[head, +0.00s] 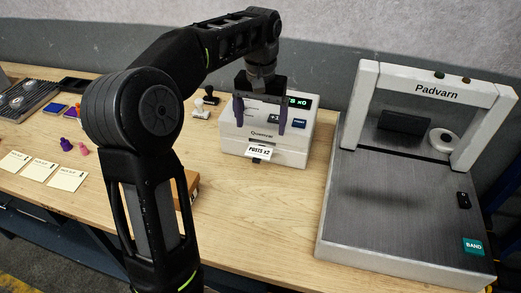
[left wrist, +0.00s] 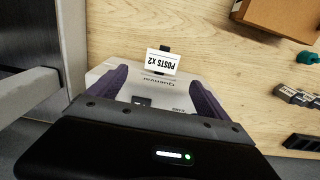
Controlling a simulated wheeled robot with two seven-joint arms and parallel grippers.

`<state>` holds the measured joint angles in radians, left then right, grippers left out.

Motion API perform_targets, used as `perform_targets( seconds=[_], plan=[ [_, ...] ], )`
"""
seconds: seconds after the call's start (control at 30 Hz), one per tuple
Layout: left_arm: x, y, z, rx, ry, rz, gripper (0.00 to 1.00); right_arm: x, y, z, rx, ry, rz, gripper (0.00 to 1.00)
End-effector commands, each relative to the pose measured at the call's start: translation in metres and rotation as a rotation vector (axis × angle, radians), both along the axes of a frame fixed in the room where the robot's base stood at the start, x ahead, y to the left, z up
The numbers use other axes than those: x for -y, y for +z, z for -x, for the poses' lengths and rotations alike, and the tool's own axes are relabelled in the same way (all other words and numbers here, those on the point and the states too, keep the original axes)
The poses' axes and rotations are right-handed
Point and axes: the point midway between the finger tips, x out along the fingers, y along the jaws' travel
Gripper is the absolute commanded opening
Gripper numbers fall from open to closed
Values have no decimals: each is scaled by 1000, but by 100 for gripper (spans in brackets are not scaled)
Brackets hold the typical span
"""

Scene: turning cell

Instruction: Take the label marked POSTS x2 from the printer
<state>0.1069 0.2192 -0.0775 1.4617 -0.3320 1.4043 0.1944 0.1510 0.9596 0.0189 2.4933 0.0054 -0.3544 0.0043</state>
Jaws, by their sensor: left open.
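The white label marked POSTS x2 (head: 259,152) sticks out of the front of the white printer (head: 300,141). In the left wrist view the label (left wrist: 162,61) shows at the printer's (left wrist: 108,68) front edge, with its print upside down. My left gripper (head: 260,128) is open and empty, over the printer, with its purple fingers pointing down. In the left wrist view its fingers (left wrist: 160,82) stand apart on either side, and the label is beyond their tips, not between them. The fingers hide part of the printer's front and its display. My right gripper is not in view.
A grey Padvarn machine (head: 345,215) with a white arch stands to the right. Stamps (head: 204,103), small purple and pink pieces (head: 66,144) and cream cards (head: 41,170) lie to the left. A brown box (left wrist: 284,18) is near the printer. The wood between is clear.

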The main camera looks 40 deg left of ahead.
Motion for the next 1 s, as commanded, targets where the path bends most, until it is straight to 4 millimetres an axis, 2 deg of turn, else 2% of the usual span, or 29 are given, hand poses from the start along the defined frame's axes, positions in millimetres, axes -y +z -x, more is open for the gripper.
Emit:
perform_targets(
  seconds=[0.2, 0.6, 0.9, 1.0],
  plan=[
    [0, -23, 1, -3, 0, 0, 89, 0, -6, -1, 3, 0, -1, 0],
    [0, -28, 2, -2, 0, 0, 89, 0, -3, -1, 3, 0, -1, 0],
    [-2, -68, 7, -4, 0, 0, 89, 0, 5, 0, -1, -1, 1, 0],
    [-2, -75, 6, -2, 0, 1, 89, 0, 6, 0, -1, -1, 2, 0]
  ],
)
